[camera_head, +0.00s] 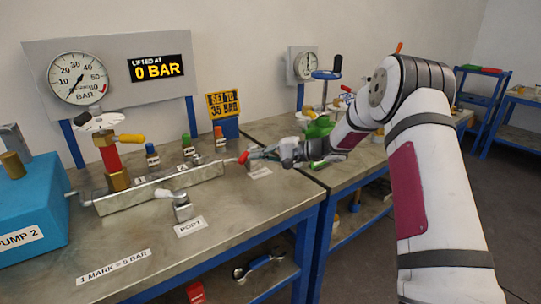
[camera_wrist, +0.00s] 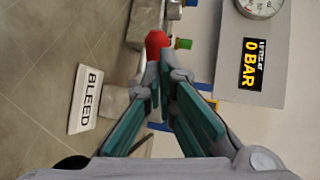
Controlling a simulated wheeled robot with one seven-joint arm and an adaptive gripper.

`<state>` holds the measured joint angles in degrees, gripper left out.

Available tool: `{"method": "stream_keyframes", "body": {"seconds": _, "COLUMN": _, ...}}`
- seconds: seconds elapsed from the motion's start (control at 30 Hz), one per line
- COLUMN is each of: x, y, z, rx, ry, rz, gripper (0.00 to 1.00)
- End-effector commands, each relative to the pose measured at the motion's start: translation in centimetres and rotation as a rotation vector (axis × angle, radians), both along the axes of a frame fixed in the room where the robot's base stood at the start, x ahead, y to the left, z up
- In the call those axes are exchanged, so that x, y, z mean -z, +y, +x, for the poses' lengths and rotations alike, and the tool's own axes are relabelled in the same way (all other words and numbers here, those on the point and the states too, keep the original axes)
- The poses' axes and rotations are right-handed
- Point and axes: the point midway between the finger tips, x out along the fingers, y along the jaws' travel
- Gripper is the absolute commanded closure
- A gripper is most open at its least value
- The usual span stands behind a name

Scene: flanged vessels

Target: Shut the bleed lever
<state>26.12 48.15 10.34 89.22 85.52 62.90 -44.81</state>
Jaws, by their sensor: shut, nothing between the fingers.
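The bleed lever's red end (camera_head: 244,157) shows at the right end of the metal block (camera_head: 165,190) on the bench. In the wrist view the red end (camera_wrist: 157,42) lies just beyond my fingertips. My gripper (camera_head: 258,154) is shut and empty, reaching in from the right at the lever. It also shows in the wrist view (camera_wrist: 163,85), where its fingers hide much of the lever. I cannot tell whether they touch the red end. A white BLEED label (camera_wrist: 87,98) lies on the bench beside the fingers.
The display (camera_head: 157,68) reads LIFTED AT 0 BAR beside a round dial gauge (camera_head: 78,78). A blue PUMP 2 box (camera_head: 35,205) stands at left. A PORT fitting (camera_head: 178,203) sits in front of the block. The front bench is mostly clear.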

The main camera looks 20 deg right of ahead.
Motion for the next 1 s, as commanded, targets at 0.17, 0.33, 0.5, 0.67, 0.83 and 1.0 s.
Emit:
{"method": "stream_keyframes", "body": {"seconds": 0.17, "x": 0.2, "y": 0.6, "z": 0.4, "rx": 0.001, "ry": 0.000, "rz": -0.001, "gripper": 1.00}}
{"method": "stream_keyframes", "body": {"seconds": 0.33, "x": 0.2, "y": 0.6, "z": 0.4, "rx": 0.001, "ry": 0.000, "rz": -0.001, "gripper": 1.00}}
{"method": "stream_keyframes", "body": {"seconds": 0.5, "x": 0.2, "y": 0.6, "z": 0.4, "rx": 0.002, "ry": 0.000, "rz": -0.001, "gripper": 1.00}}
{"method": "stream_keyframes", "body": {"seconds": 0.67, "x": 0.2, "y": 0.8, "z": 0.4, "rx": 0.025, "ry": 0.000, "rz": 0.000, "gripper": 1.00}}
{"method": "stream_keyframes", "body": {"seconds": 0.83, "x": 0.2, "y": 1.0, "z": 0.5, "rx": 0.058, "ry": 0.000, "rz": -0.001, "gripper": 1.00}}
{"method": "stream_keyframes", "body": {"seconds": 1.0, "x": 0.2, "y": 1.3, "z": 0.5, "rx": 0.081, "ry": 0.001, "rz": 0.001, "gripper": 1.00}}
